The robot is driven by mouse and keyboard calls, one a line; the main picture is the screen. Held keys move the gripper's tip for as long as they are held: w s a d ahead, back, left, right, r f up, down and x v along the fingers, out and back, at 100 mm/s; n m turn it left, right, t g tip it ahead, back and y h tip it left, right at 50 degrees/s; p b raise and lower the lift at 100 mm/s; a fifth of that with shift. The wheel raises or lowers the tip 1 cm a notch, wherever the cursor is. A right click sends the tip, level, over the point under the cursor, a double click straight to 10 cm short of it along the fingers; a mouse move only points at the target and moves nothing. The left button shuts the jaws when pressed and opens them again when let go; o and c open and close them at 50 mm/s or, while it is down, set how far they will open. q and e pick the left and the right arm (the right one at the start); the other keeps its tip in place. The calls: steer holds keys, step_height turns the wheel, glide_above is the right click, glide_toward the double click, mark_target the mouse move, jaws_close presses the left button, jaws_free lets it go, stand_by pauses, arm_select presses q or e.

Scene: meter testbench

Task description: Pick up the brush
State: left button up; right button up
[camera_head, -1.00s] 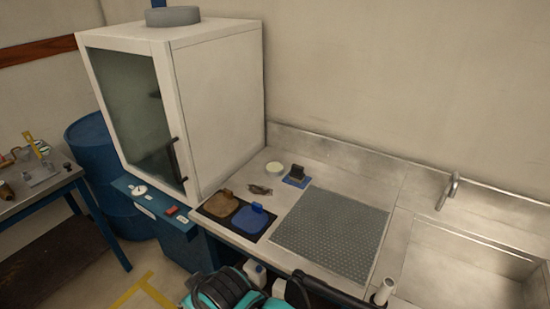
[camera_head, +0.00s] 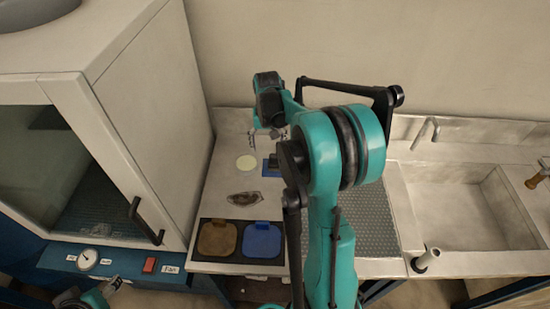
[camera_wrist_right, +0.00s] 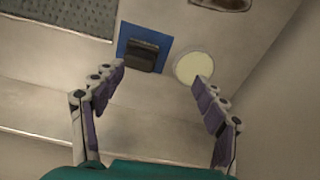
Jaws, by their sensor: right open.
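The brush, seen as a dark block (camera_head: 273,160), rests on a small blue square mat (camera_head: 266,170) on the steel counter. My right arm partly hides it in the head view. In the right wrist view the dark block (camera_wrist_right: 143,54) sits on the blue mat (camera_wrist_right: 124,46), beyond my fingertips. My right gripper (camera_head: 264,137) is above the far part of the counter, near the mat. Its fingers are spread and empty in the right wrist view (camera_wrist_right: 160,75). Part of my left arm end (camera_head: 95,297) shows at the bottom left edge; its jaws are unclear.
A pale round disc (camera_head: 246,162) lies beside the mat. A dark stain-like patch (camera_head: 244,198) and brown (camera_head: 217,238) and blue (camera_head: 262,240) pads lie nearer. A white cabinet (camera_head: 150,100) stands left. A grey perforated mat (camera_head: 375,220) and a sink (camera_head: 465,215) are right.

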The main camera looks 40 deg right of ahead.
steer(key=m, duration=0.1)
glide_above(277, 155)
step_height(277, 155, down, 2)
steer(key=shift+w+f+g, duration=0.1)
steer(key=shift+f+g, duration=0.05)
steer(key=shift+g, duration=0.25)
step_height(277, 155, down, 7)
steer(key=shift+f+b, duration=0.2)
steer(key=shift+b, duration=0.7)
steer(key=shift+a+r, duration=0.1)
steer(key=c, duration=1.3)
